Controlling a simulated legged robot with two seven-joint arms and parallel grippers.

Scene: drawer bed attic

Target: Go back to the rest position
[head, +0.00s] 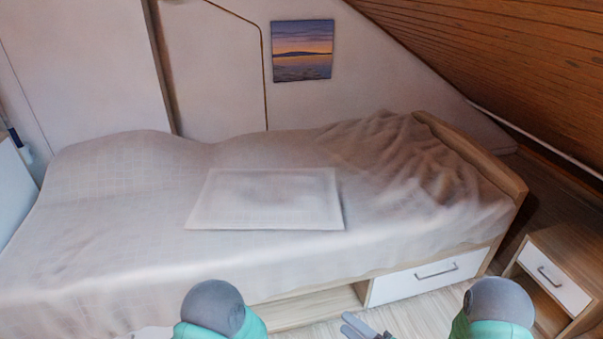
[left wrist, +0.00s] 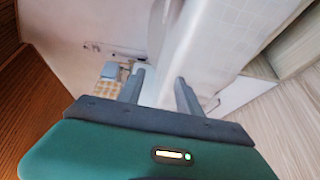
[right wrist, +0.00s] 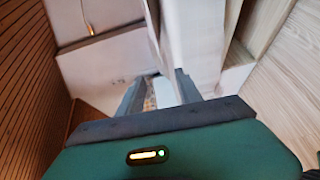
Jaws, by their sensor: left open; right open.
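My right gripper (head: 366,329) shows at the bottom edge of the head view, in front of the bed, with only its fingertips in the picture. In the right wrist view its two fingers (right wrist: 160,92) stand apart with nothing between them. My left gripper is not visible in the head view. In the left wrist view its two fingers (left wrist: 160,88) are spread and empty. Both grippers are clear of the bed and hold nothing.
A bed (head: 120,235) with a rumpled cover fills the middle, a flat pale panel (head: 265,198) lying on it. Below are a closed white drawer (head: 425,278) and an open recess (head: 305,307). A wooden nightstand (head: 565,255) stands right under the sloped wood ceiling (head: 510,60).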

